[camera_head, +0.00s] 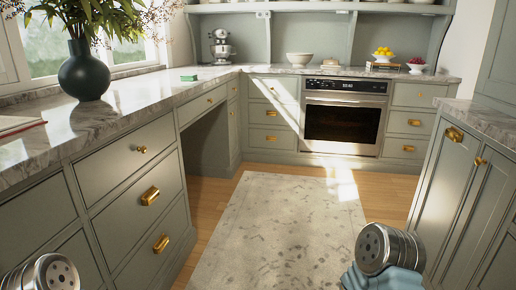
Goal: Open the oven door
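The oven (342,116) is built into the grey-green cabinets at the far end of the kitchen. Its dark glass door (341,124) looks closed, with a light handle bar (344,98) across the top, under the control panel (345,86). Parts of my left arm show at the bottom left corner and parts of my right arm at the bottom right. Neither gripper's fingers can be seen. Both arms are far from the oven, with the floor between.
A patterned rug (283,229) lies on the wooden floor, leaving a clear lane to the oven. Drawers (134,155) line the left and a cabinet (451,185) stands at right. A dark vase (86,72), mixer (221,47), white bowl (299,59) and fruit bowl (382,57) stand on the counters.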

